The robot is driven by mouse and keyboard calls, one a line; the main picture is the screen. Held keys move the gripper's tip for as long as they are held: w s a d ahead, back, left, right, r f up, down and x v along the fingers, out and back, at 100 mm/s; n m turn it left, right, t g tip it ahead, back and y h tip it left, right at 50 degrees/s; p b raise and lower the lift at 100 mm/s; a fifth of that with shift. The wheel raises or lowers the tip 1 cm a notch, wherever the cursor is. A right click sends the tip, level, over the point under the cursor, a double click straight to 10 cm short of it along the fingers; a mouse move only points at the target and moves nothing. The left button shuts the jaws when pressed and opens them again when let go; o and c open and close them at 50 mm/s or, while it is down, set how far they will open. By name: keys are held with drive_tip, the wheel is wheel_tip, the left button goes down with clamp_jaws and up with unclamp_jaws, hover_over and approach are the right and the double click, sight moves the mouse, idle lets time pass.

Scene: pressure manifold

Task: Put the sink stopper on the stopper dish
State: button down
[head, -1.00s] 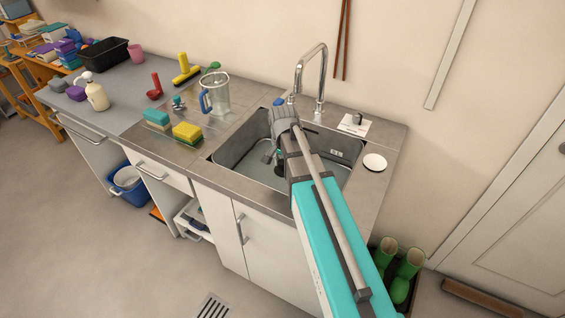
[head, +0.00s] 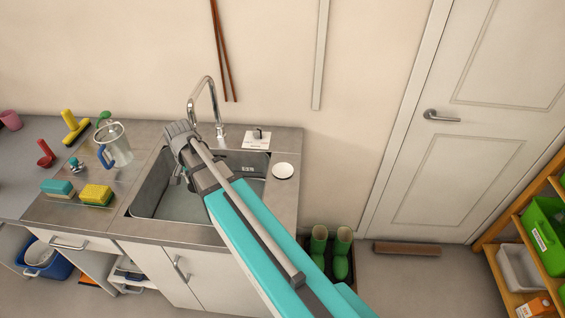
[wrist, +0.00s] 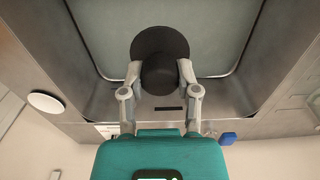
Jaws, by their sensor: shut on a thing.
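The sink stopper (wrist: 160,58) is a dark round disc with a knob, seen in the wrist view. My gripper (wrist: 160,74) is shut on its knob, one finger on each side. It holds the stopper over the sink basin (head: 150,197); the height is hard to judge. In the head view my arm hides most of the gripper, and I cannot make out the stopper clearly. The stopper dish appears to be the small white round dish (head: 283,171) on the counter right of the basin. It also shows at the left in the wrist view (wrist: 45,102) and looks empty.
The faucet (head: 208,95) rises behind the basin, close to my arm. A small white plate with a dark knob (head: 257,138) stands behind the dish. Sponges (head: 95,195) and a clear jug (head: 118,150) stand left of the basin. The counter around the dish is clear.

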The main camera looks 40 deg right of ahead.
wheel_tip(320, 180, up, 8)
drive_tip(key=p, duration=0.7)
drive_tip(key=shift+r, duration=0.25)
drive_tip(key=shift+s, duration=0.15)
